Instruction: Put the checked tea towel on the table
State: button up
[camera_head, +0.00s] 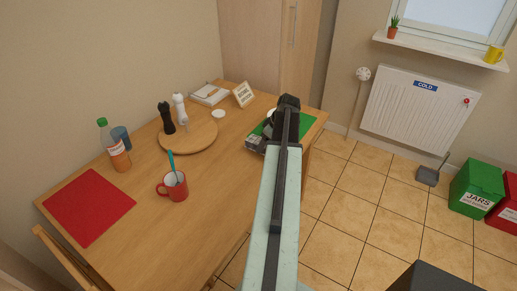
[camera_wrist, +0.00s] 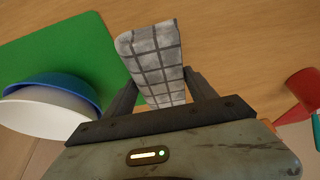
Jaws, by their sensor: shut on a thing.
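The checked tea towel (camera_wrist: 155,58) is a grey and white folded strip in the wrist view. My gripper (camera_wrist: 161,86) is shut on it, with one dark finger on each side. In the head view the towel (camera_head: 256,144) shows partly beside my gripper (camera_head: 275,132), over the right end of the wooden table (camera_head: 225,160). I cannot tell whether the towel touches the tabletop.
A green mat (camera_wrist: 50,50) lies beside the towel, with a blue bowl (camera_wrist: 60,84) and white bowl (camera_wrist: 40,112) near it. A red mug (camera_head: 174,187), bottle (camera_head: 114,148), round board (camera_head: 190,138) and red mat (camera_head: 90,207) stand farther left. Bare wood lies between.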

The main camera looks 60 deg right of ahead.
notch_tip(320, 180, down, 4)
jog(key=b, duration=0.4)
jog(key=shift+w+a+r, duration=0.1)
jog(key=shift+r, duration=0.15)
jog(key=shift+f, duration=0.15)
jog(key=o, duration=1.2)
jog(key=p+v, duration=1.2)
jog(key=shift+r, duration=0.35)
jog(key=shift+f, duration=0.15)
